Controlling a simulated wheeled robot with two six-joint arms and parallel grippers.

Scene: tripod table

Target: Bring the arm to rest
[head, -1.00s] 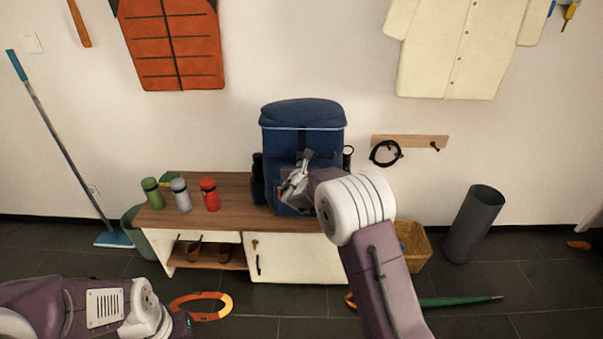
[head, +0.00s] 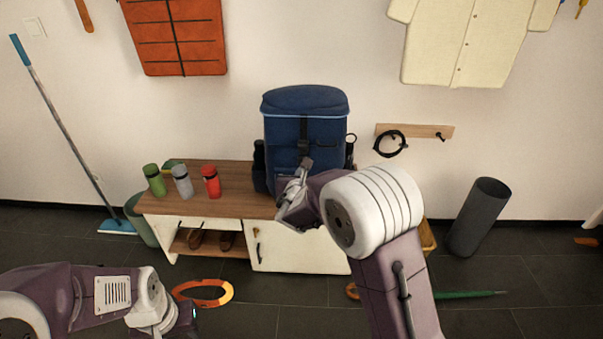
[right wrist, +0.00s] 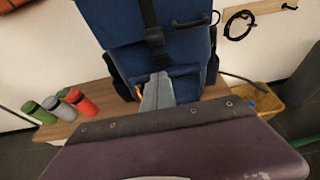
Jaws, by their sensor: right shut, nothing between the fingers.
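My right gripper (head: 305,166) is in front of the blue backpack (head: 306,112) in the head view, with its fingers pointing up towards it. It is shut and empty. In the right wrist view its grey fingers (right wrist: 158,90) are together in front of the lower part of the backpack (right wrist: 155,30); a gap to it cannot be measured. The backpack stands upright on the bench (head: 240,205); my right arm hides its lower part. My left arm is folded at the lower left of the head view, and its fingers do not show.
Green (head: 154,180), grey (head: 182,182) and red (head: 211,181) bottles stand on the bench's left part. An orange ring (head: 204,293), a dark cylinder (head: 478,217) and a green umbrella (head: 470,294) are on the floor. A mop (head: 65,130) leans on the wall.

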